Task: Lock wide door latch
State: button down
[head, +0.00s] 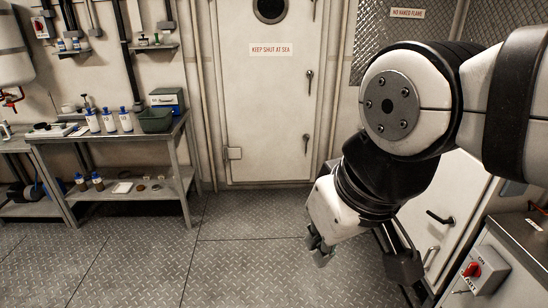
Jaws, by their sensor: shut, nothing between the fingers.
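A white cabinet door (462,190) stands at the right, partly hidden behind my arm. It carries a black lever latch (440,217), which lies at a slant. A pale metal handle (430,256) shows just below it. I cannot tell whether the latch is locked, nor which panel is the wide door. My gripper (320,252) is shut and empty. It points down in front of the floor, to the left of the cabinet and apart from the latch.
A closed white door (268,100) with several lever handles stands at the back. A metal workbench (105,137) with bottles stands at the left. The plate floor (150,255) between is clear.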

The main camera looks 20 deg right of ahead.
aim_at(451, 221)
jog(key=z, duration=0.45)
jog(key=j+z, duration=0.15)
jog(key=z, duration=0.25)
jog(key=j+z, duration=0.1)
jog(key=z, duration=0.35)
jog(key=j+z, duration=0.15)
jog(key=z, duration=0.3)
jog(key=i+j+z, duration=0.1)
jog(key=i+j, duration=0.5)
jog(key=i, duration=0.25)
jog(key=z, duration=0.05)
